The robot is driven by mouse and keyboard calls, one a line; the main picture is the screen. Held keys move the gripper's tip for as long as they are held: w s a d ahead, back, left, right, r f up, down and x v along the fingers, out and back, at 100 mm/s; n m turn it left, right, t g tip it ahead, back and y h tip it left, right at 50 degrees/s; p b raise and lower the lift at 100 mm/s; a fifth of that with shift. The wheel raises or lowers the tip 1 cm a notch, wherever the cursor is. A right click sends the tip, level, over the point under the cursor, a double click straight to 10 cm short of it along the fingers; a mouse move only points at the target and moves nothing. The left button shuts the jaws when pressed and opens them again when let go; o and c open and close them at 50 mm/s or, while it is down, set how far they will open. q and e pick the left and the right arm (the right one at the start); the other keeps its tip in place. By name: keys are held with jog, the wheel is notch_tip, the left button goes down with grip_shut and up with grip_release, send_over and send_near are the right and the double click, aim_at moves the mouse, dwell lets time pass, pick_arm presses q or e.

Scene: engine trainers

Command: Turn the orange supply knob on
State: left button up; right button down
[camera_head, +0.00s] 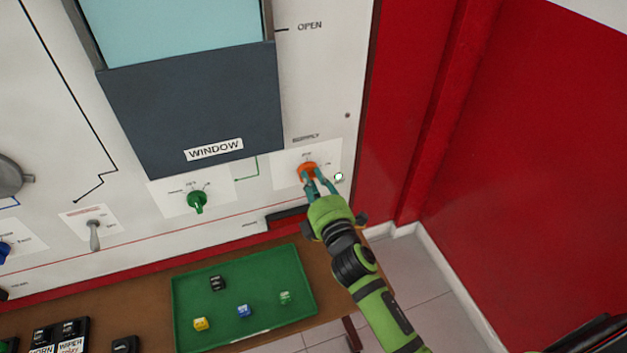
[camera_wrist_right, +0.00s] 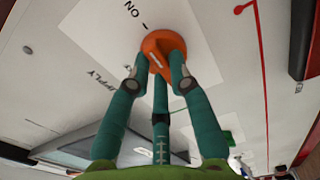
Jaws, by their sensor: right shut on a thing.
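The orange supply knob (camera_head: 307,170) sits on a white label plate on the panel, under the word SUPPLY. My right gripper (camera_head: 316,184) reaches it from below, with its fingers at the knob. In the right wrist view the orange knob (camera_wrist_right: 162,50) fills the space between the fingertips of my right gripper (camera_wrist_right: 160,75), which are shut on it. The ON mark shows beside the knob in that view. The fingers cover part of the knob, and its exact pointing is hard to tell. My left gripper is not in view.
A green knob (camera_head: 197,201) and a grey toggle switch (camera_head: 94,236) are on the panel to the left. The dark WINDOW cover (camera_head: 195,105) is above. A green tray (camera_head: 183,328) with small blocks lies on the brown table below. A red wall (camera_head: 540,150) stands at right.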

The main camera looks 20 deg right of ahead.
jog(key=c, duration=1.1)
grip_release()
jog(key=s, duration=1.2)
jog(key=shift+d, duration=0.2)
